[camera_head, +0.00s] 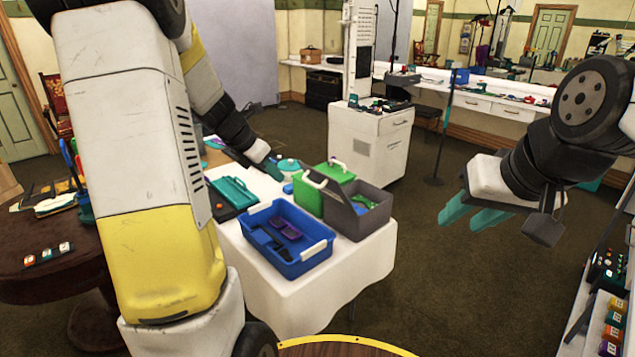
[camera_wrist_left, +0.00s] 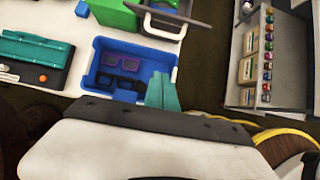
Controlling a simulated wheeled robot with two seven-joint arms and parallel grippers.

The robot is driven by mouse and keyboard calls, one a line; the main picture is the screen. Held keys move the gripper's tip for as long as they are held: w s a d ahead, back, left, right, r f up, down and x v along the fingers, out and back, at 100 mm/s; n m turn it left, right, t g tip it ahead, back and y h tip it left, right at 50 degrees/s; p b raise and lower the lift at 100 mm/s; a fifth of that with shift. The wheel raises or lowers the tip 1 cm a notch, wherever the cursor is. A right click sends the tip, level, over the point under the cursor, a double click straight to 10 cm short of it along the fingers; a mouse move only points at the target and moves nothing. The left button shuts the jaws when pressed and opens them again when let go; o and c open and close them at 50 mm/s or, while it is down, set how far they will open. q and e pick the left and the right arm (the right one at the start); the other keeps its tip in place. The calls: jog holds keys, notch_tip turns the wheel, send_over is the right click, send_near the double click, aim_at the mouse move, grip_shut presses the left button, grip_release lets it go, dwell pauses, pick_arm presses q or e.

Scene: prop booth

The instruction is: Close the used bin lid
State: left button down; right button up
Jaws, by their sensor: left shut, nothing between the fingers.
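A grey bin (camera_head: 372,222) stands at the right end of the white-covered table, with green and blue items inside. Its grey lid (camera_head: 338,212) is raised, tilted up on the bin's left side, with a white handle (camera_head: 314,180). The lid also shows nearly edge-on in the left wrist view (camera_wrist_left: 185,14). My left gripper (camera_head: 262,153) is shut and empty, above the far side of the table, left of the bin and apart from the lid. Its teal fingers show in the left wrist view (camera_wrist_left: 162,92). My right gripper (camera_head: 472,214) is open and empty in the air, right of the table.
A blue bin (camera_head: 284,262) holding glasses stands in front, uncovered. A teal case (camera_head: 234,192) lies to the left.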

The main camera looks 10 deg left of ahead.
pick_arm(q)
jog(key=w+d+f, duration=0.5)
jog(key=w+f, duration=0.1)
jog(key=w, duration=0.1)
jog(key=shift+w+d+f, duration=0.25)
jog(key=shift+d+f, duration=0.1)
jog(key=shift+w+r, duration=0.1)
jog(key=shift+r, duration=0.05)
